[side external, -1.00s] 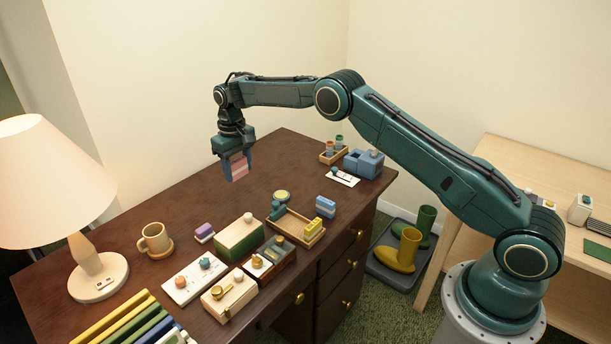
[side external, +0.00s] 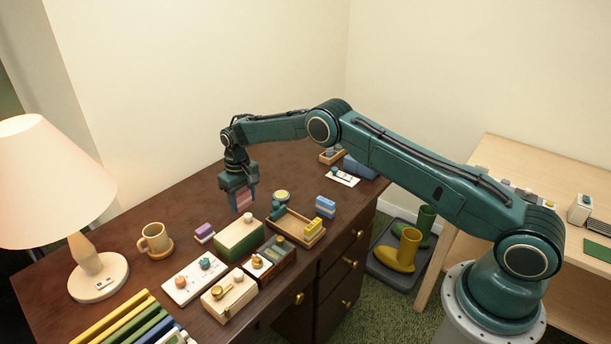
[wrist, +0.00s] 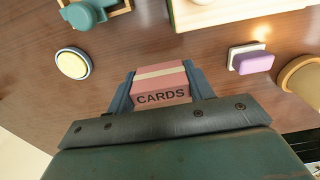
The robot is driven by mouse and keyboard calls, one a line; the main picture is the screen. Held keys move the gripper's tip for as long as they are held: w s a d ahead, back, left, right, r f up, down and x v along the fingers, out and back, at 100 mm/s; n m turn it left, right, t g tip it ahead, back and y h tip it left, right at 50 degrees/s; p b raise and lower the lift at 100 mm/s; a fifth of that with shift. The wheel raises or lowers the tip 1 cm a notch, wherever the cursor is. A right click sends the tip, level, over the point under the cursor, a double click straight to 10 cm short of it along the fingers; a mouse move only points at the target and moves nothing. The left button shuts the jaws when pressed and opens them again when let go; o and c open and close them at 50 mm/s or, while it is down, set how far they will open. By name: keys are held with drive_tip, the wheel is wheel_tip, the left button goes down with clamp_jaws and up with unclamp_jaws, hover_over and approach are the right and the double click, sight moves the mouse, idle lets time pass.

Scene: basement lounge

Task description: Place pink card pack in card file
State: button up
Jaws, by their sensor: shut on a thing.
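My gripper (side external: 241,203) is shut on the pink card pack (side external: 244,197) and holds it above the dark desk, behind the green box. In the wrist view the pack (wrist: 162,84), pink with a pale band and the word CARDS, sits between the two blue fingers of my gripper (wrist: 162,78). I cannot tell for sure which container is the card file. A dark open-topped box (side external: 289,268) stands near the front edge. A blue box (side external: 357,169) at the back right is partly hidden by my arm.
A green box with a cream lid (side external: 236,240), a wooden tray (side external: 304,239), a blue-and-white stack (side external: 325,206) and a round yellow-topped tin (side external: 281,196) stand nearby. A purple block (side external: 204,230) and a mug (side external: 154,240) are to the left. A lamp (side external: 90,272) stands further left.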

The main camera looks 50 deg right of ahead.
sight(244, 207)
drive_tip(key=shift+f, duration=1.75)
drive_tip(key=shift+f, duration=0.15)
drive_tip(key=o, duration=1)
drive_tip(key=shift+c, duration=0.2)
wheel_tip(244, 207, up, 12)
drive_tip(key=shift+r, duration=0.15)
drive_tip(key=shift+r, duration=0.1)
